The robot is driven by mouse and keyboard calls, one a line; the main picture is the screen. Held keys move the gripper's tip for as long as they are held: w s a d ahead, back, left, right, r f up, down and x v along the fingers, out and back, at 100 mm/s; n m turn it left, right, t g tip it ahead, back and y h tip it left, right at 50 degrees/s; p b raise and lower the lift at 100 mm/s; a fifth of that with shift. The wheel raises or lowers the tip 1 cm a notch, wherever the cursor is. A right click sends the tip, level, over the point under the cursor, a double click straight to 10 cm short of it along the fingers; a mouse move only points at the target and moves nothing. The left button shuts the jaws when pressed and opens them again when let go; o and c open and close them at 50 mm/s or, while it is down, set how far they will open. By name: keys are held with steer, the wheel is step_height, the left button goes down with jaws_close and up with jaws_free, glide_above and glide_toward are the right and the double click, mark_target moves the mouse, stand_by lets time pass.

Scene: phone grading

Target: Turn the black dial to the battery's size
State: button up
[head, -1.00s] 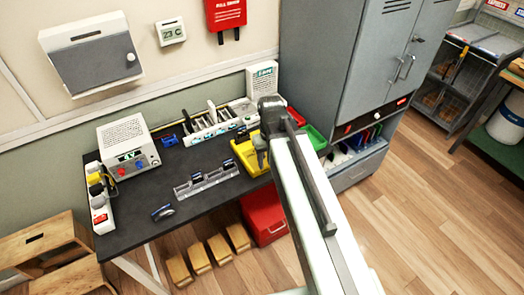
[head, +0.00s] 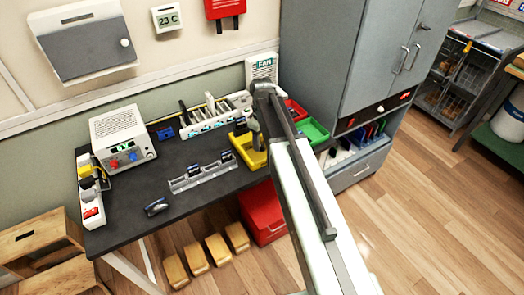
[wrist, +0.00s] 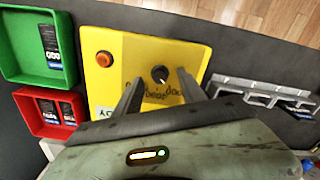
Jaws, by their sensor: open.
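The black dial (wrist: 160,74) sits on a yellow panel (wrist: 126,45), with small printed labels around its lower side that are too small to read surely. In the head view the yellow panel (head: 246,148) is on the dark bench, partly hidden by my arm. My gripper (wrist: 160,79) is open over the panel, one finger on each side of the dial. I cannot tell whether either finger touches it. A dark, blue-labelled item, possibly a battery, lies in the grey rack (wrist: 226,86); the rack also shows in the head view (head: 180,185).
An orange button (wrist: 104,59) is on the panel, left of the dial. A green tray (wrist: 27,65) and a red tray (wrist: 40,128) hold dark labelled items. A power supply (head: 122,137) stands on the bench's left. The bench front is mostly clear.

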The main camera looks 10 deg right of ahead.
steer(key=shift+f+b, duration=0.3)
steer(key=shift+f, duration=0.55)
steer(key=shift+r, duration=0.1)
jaws_close()
